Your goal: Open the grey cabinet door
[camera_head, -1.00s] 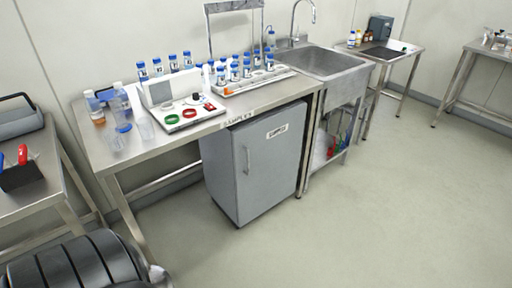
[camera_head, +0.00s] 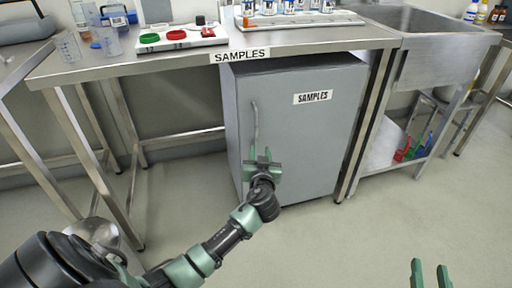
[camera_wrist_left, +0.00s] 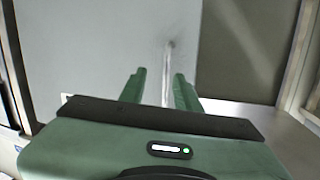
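The grey cabinet (camera_head: 300,140) stands under the steel bench, its door shut and marked SAMPLES. A thin vertical handle (camera_head: 256,122) runs along the door's left side. My left gripper (camera_head: 263,160) is at the lower end of the handle. In the left wrist view its two green fingers (camera_wrist_left: 158,88) are apart, with the handle (camera_wrist_left: 168,65) between them in the picture; whether they touch it I cannot tell. My right gripper (camera_head: 430,272) shows only its green fingertips at the bottom right, apart and empty, away from the cabinet.
The steel bench (camera_head: 130,66) above carries a white tray with red and green rings, a rack of blue-labelled bottles and beakers. A sink stand (camera_head: 400,150) with coloured items on its lower shelf is right of the cabinet. The floor (camera_head: 350,240) in front is clear.

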